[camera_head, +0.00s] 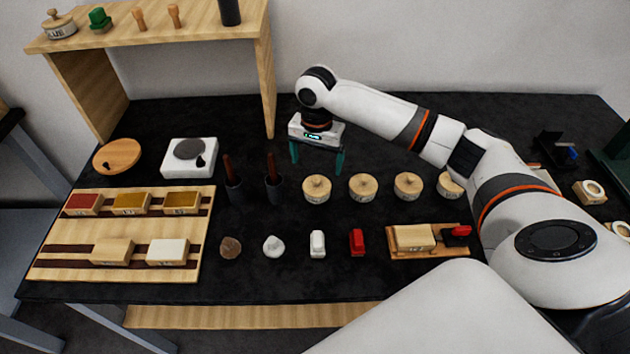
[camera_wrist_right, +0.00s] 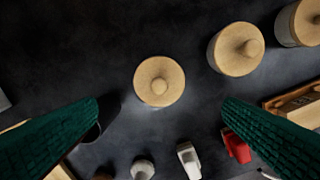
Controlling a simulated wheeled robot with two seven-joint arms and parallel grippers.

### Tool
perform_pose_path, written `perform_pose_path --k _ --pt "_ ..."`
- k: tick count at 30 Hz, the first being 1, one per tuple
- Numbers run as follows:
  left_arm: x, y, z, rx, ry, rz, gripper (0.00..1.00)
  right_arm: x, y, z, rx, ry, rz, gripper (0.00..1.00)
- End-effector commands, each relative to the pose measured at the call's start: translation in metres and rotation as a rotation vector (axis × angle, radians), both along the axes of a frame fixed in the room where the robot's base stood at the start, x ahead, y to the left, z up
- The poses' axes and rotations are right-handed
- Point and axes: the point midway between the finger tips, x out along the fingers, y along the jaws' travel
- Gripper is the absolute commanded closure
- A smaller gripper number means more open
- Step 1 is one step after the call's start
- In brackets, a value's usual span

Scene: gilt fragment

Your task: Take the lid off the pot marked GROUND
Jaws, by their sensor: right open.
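Several small pots with round knobbed wooden lids stand in a row on the black table. They are the leftmost pot (camera_head: 316,189), a second (camera_head: 362,187), a third (camera_head: 407,186) and a right-hand one (camera_head: 450,185) partly hidden by my arm. All have their lids on; their markings are too small to read, so I cannot tell which says GROUND. My right gripper (camera_head: 317,160) is open and empty, pointing down above and behind the leftmost pot. In the right wrist view one lid (camera_wrist_right: 159,82) lies ahead of and between the green fingers, apart from them. My left gripper is out of view.
Two dark holders with brown handles (camera_head: 273,185) stand left of the pots. In front are a red item (camera_head: 357,242), a white item (camera_head: 317,243) and a wooden block tray (camera_head: 428,241). A shelf (camera_head: 150,32) with another pot (camera_head: 58,24) stands back left. The table behind the pots is clear.

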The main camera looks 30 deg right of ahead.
Motion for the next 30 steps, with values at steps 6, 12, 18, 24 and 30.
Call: perform_pose_path --k 6,12,18,24,30 --pt "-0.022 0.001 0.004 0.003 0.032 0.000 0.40 0.000 0.000 -0.025 0.000 0.000 0.000 0.10" --pt "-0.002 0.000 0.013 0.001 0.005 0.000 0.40 0.001 -0.003 -0.043 -0.001 0.002 0.000 0.10" --pt "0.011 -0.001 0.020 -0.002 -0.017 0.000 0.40 0.002 -0.004 -0.072 0.001 0.001 0.001 0.10" --pt "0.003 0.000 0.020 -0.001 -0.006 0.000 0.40 0.002 -0.005 -0.080 0.000 -0.003 0.002 0.10" --pt "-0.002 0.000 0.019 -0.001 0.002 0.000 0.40 0.002 -0.005 -0.079 0.000 -0.002 0.002 0.23"
